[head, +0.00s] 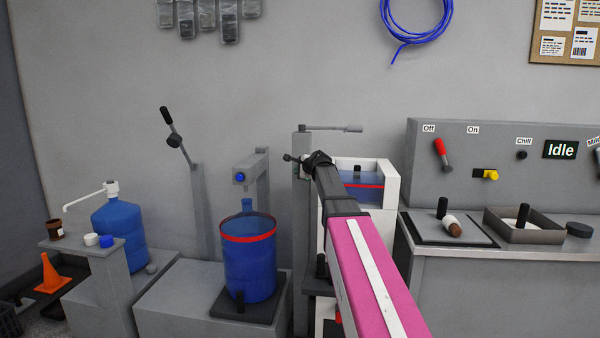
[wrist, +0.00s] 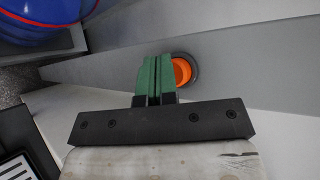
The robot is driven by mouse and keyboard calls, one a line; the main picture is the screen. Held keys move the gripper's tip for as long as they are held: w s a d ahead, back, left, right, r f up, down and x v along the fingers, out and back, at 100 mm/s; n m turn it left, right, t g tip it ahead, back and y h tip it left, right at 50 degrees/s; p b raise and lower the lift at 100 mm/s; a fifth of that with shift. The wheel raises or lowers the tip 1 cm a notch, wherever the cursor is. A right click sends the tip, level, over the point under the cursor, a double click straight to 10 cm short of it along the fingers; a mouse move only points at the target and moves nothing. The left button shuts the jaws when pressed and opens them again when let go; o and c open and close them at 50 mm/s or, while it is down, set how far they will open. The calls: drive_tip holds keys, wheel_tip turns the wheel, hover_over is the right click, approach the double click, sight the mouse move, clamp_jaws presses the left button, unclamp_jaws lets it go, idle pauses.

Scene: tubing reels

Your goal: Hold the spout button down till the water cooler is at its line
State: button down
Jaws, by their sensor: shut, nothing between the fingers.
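A white-walled tank (head: 386,172) with blue water and a red line shows behind my arm; I take it for the water cooler. The water surface shows near the red line, but my arm partly hides it. A grey post (head: 301,240) stands left of it, with a spout arm (head: 338,128) reaching right above the tank. In the wrist view an orange button (wrist: 182,72) sits in a dark ring. My gripper (wrist: 155,66) has its green fingers shut and empty, just left of the button in the picture; contact cannot be told. My gripper (head: 304,165) is beside the post.
A blue drum with a red band (head: 249,262) stands on a black pad, under a grey stand with a blue button (head: 240,178). A blue jug (head: 118,235) is further left. A bench on the right carries a control panel (head: 480,150) with an "Idle" display (head: 560,149).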

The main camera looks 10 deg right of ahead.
drive_tip(key=shift+w+d+r, duration=0.1)
drive_tip(key=shift+w+d, duration=0.15)
drive_tip(key=shift+w, duration=0.45)
idle(0.9)
drive_tip(key=shift+s+a, duration=0.15)
drive_tip(key=shift+s, duration=0.4)
drive_tip(key=shift+s+a, duration=0.15)
drive_tip(key=shift+s, duration=0.35)
drive_tip(key=s, duration=0.1)
drive_tip(key=s+a, duration=0.1)
drive_tip(key=s, duration=0.3)
drive_tip(key=shift+a, duration=0.3)
